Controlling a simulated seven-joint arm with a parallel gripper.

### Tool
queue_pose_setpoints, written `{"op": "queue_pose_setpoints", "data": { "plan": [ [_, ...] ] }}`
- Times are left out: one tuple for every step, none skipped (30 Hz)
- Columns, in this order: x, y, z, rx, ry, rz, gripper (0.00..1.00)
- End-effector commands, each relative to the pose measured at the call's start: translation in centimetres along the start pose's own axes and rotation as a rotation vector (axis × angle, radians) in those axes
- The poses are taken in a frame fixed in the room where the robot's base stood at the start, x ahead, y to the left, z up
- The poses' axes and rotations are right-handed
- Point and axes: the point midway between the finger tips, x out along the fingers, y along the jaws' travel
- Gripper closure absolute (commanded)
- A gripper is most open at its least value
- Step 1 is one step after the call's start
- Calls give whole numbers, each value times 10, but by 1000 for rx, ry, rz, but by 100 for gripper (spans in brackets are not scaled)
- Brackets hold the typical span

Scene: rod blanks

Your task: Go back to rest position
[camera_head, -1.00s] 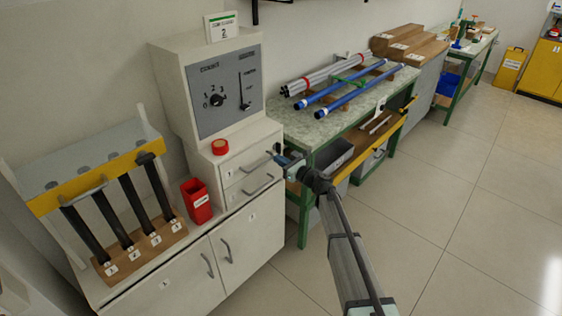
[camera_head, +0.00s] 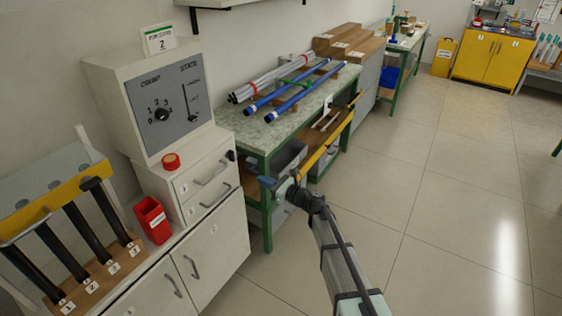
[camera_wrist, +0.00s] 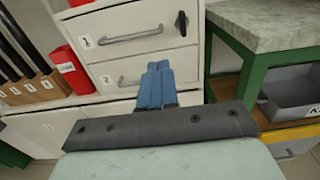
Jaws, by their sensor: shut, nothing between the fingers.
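My gripper (camera_head: 268,184) is shut and empty in front of the drawer cabinet (camera_head: 206,170), beside the green leg of the workbench. In the wrist view its blue fingers (camera_wrist: 157,86) are together, with nothing between them. They point toward the lower drawer (camera_wrist: 130,72) and look apart from it. Both drawers look shut. My arm reaches up from the lower right of the head view.
A control box (camera_head: 160,105) with a dial and slider stands on the cabinet. A red bin (camera_head: 153,220) and a rack of black rods (camera_head: 85,235) are at left. Blue rods (camera_head: 300,90) lie on the workbench (camera_head: 235,128). The floor (camera_head: 440,210) at right is clear.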

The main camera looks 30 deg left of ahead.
Motion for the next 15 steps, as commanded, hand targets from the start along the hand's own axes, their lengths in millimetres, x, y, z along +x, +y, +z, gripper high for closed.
{"op": "queue_pose_setpoints", "data": {
  "plan": [
    [-1, 0, 0, 0, 0, 0, 100],
    [-2, 0, 0, 0, 0, 0, 100],
    [-2, 0, 0, 0, 0, 0, 100],
    [-2, 0, 0, 0, 0, 0, 100],
    [-2, 0, 0, -1, 0, 0, 100],
    [-2, 0, 0, -4, 0, 0, 100],
    [-2, 0, 0, -11, 0, 0, 100],
    [-2, 0, 0, -21, 0, 0, 100],
    [-2, 0, 0, -39, 0, 0, 100],
    [-2, 0, 0, -56, 0, 0, 100],
    [-2, 0, 0, -76, 0, 0, 100],
    [-2, 0, 0, -107, -1, 3, 100],
    [-2, 1, 0, -133, -2, 6, 100],
    [-2, 2, 0, -161, -4, 9, 100],
    [-2, 3, 1, -200, -5, 14, 100]
  ]
}}
